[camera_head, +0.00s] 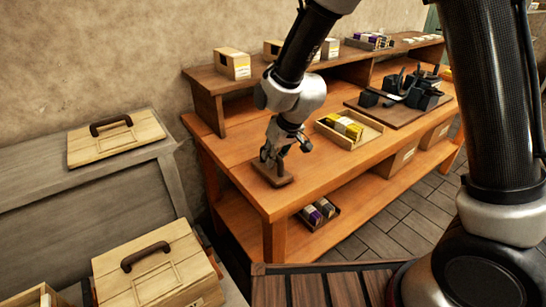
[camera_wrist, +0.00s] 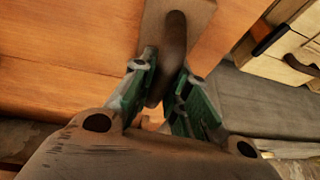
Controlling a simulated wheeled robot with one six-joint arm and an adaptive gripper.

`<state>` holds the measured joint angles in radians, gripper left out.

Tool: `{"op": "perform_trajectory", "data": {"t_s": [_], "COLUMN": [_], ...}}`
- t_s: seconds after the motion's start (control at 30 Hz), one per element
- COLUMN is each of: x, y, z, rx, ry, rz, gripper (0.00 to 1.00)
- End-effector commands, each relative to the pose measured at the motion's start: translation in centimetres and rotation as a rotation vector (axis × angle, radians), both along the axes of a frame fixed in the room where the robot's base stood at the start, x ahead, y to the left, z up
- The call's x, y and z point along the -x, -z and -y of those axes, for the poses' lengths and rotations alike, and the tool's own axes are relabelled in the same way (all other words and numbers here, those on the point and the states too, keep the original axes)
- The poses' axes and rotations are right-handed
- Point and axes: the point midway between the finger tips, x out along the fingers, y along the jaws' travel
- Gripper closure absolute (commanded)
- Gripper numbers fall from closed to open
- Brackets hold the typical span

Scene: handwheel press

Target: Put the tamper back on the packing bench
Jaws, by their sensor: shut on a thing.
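The tamper, a brown flat block (camera_head: 273,173) with a dark upright handle, is at the near left corner of the orange wooden packing bench (camera_head: 300,192). My gripper (camera_head: 278,150) comes down from above and is shut on its handle. In the wrist view, the dark rounded handle (camera_wrist: 174,45) is between the green-padded fingers (camera_wrist: 160,92), and part of the block (camera_wrist: 203,14) shows behind it. The block's underside looks at or very near the bench top; I cannot tell whether it touches. The fingers hide part of the handle.
A tray with yellow packets (camera_head: 349,128) and a dark board with black tools (camera_head: 404,102) stand further right on the bench. A raised shelf with boxes (camera_head: 233,63) runs behind. Grey counters with pale handled lids (camera_head: 115,138) are at left. The bench around the tamper is clear.

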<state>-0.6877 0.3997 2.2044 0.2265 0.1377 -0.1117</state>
Motion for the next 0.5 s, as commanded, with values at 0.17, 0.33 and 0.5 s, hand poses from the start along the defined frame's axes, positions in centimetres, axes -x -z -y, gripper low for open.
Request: {"op": "perform_trajectory", "data": {"t_s": [0.17, 0.33, 0.5], "x": [-0.05, 0.01, 0.0], "y": [0.55, 0.59, 0.55], "z": [0.0, 0.05, 0.04], "rx": [0.0, 0.001, 0.0], "ry": [0.001, 0.001, 0.001], "rz": [0.002, -0.001, 0.0], "gripper": [1.0, 0.69, 0.62]}}
